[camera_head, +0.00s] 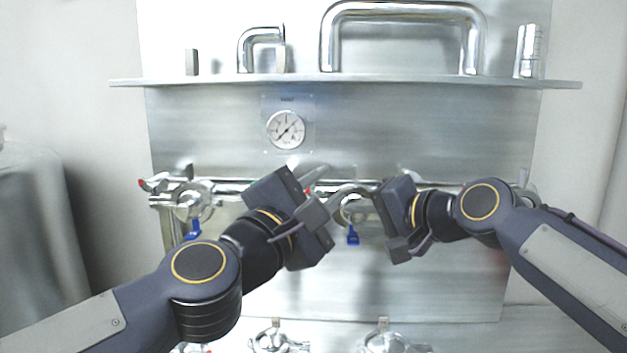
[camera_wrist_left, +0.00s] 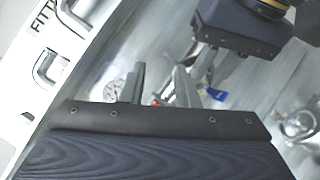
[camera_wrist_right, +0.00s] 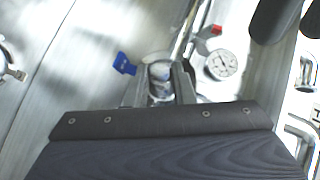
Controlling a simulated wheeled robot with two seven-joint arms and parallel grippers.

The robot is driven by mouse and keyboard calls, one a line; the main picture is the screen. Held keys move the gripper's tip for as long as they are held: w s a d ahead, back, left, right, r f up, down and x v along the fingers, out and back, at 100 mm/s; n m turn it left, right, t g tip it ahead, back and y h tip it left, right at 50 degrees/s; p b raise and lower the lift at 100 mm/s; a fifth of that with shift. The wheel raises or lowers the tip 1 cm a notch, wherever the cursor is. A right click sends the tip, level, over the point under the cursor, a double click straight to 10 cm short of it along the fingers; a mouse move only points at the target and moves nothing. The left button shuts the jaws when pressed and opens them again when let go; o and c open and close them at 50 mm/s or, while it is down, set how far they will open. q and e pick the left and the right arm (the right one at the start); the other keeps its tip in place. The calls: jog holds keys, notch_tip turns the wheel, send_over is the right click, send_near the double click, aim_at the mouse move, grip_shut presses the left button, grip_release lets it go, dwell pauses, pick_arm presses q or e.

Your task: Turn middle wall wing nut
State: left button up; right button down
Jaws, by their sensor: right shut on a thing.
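The middle wall wing nut, on a round clamp fitting (camera_head: 351,214) with a blue tag (camera_head: 352,236), is on the pipe at the centre of the steel wall. My right gripper (camera_head: 358,190) reaches it from the right and is shut on it. In the right wrist view the metal nut (camera_wrist_right: 160,72) shows between the fingertips, beside the blue tag (camera_wrist_right: 124,63). The fingers partly hide the nut. My left gripper (camera_head: 325,186) is just left of the fitting. In the left wrist view its fingers (camera_wrist_left: 160,84) are apart, with nothing held between them.
Another clamp fitting (camera_head: 193,203) with a blue tag is on the pipe at left. A gauge (camera_head: 286,130) is above. A steel shelf (camera_head: 350,82) crosses the wall. More fittings (camera_head: 272,338) stand below. The wall under the pipe is clear.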

aim_at(311, 190)
pick_arm(q)
jog(key=w+a+f+n+y, duration=0.35)
jog(key=n+y, duration=0.35)
jog(key=n, duration=0.9)
jog(key=shift+m+h, duration=0.3)
jog(key=w, duration=0.3)
jog(key=w+d, duration=0.1)
jog(key=w, duration=0.3)
jog(key=w+r, duration=0.1)
jog(key=w, duration=0.3)
jog(key=shift+w+d, duration=0.1)
jog(key=shift+d, duration=0.05)
jog(key=shift+c, duration=0.5)
grip_shut()
